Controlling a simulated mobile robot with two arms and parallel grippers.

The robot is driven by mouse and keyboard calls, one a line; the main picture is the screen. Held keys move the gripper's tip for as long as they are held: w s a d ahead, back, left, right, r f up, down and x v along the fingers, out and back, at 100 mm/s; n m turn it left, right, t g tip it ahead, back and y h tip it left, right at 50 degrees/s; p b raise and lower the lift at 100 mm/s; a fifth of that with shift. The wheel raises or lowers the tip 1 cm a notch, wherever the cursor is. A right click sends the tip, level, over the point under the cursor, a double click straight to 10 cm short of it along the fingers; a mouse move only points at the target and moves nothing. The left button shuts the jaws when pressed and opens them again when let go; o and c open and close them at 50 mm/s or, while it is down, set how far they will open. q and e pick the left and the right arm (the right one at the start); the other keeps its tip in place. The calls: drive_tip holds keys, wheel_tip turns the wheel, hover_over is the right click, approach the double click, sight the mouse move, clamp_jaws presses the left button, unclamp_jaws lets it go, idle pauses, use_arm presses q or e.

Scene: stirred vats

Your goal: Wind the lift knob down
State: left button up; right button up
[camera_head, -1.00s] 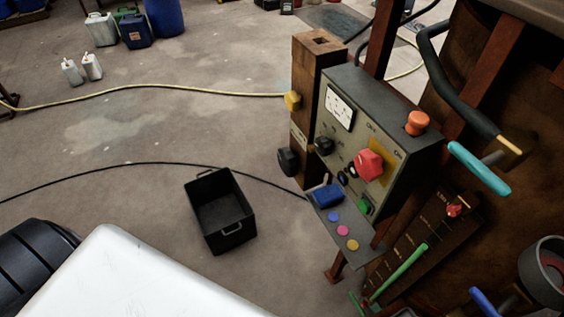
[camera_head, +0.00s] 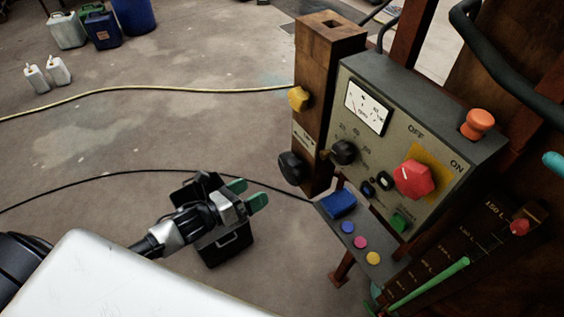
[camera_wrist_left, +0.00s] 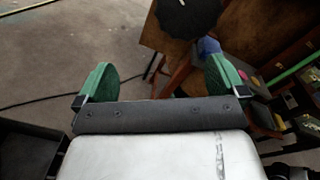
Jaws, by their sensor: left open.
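The lift knob appears to be the black round knob (camera_head: 291,167) low on the side of the wooden post (camera_head: 318,95), beside a small label too blurred to read. In the left wrist view a black lobed knob (camera_wrist_left: 187,15) shows at the top, ahead of the fingers and cut by the frame edge. My left gripper (camera_head: 246,194) is open and empty, with green fingertips, to the left of the post and slightly below the knob in the picture, apart from it. Its two fingers also show in the left wrist view (camera_wrist_left: 162,76). My right gripper is not in view.
A yellow knob (camera_head: 298,98) sits higher on the post. The grey control panel (camera_head: 362,135) carries a black dial, a red knob (camera_head: 414,179) and an orange button (camera_head: 478,122). A small shelf with a blue block (camera_head: 338,203) juts out below. A black crate (camera_head: 228,247) stands on the floor.

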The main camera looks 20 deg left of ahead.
sight(286, 170)
use_arm(q)
drive_tip(key=w+d+r+m, duration=0.1)
drive_tip(key=w+d, duration=0.1)
drive_tip(key=w+d+r+m+h+p, duration=0.1)
drive_tip(key=w+d, duration=0.1)
drive_tip(key=w, duration=0.1)
drive_tip(key=w+d+r+m, duration=0.1)
drive_tip(key=w+d+r, duration=0.1)
drive_tip(key=d, duration=0.1)
drive_tip(key=shift+w+d+m+h+p, duration=0.1)
drive_tip(key=shift+w+m+h+p, duration=0.1)
drive_tip(key=shift+m+h+p, duration=0.15)
drive_tip(key=shift+w+d+f, duration=0.15)
drive_tip(key=shift+w+d, duration=0.25)
drive_tip(key=shift+w, duration=0.1)
drive_tip(key=shift+c, duration=0.5)
drive_tip(key=c, duration=0.5)
